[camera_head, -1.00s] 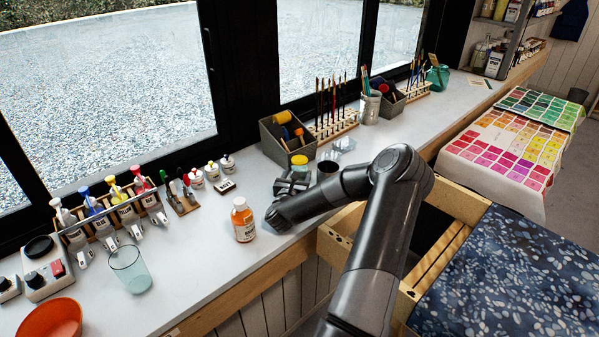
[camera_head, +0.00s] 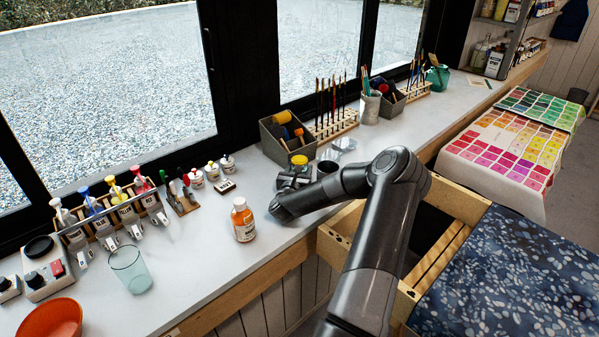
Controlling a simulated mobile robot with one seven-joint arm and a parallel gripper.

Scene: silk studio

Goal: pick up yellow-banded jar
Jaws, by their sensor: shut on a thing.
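The yellow-banded jar (camera_head: 299,160) stands on the pale counter near the middle of the view. Only its yellow top shows clearly; its lower part is hidden by my gripper. My gripper (camera_head: 297,173) is low over the counter and shut on the jar. The fingers are dark and small in the picture, so their exact contact is hard to see. I cannot tell whether the jar is clear of the counter.
A grey bin (camera_head: 270,143) and brush rack (camera_head: 333,127) are behind. An open drawer (camera_head: 335,240) is below my arm.

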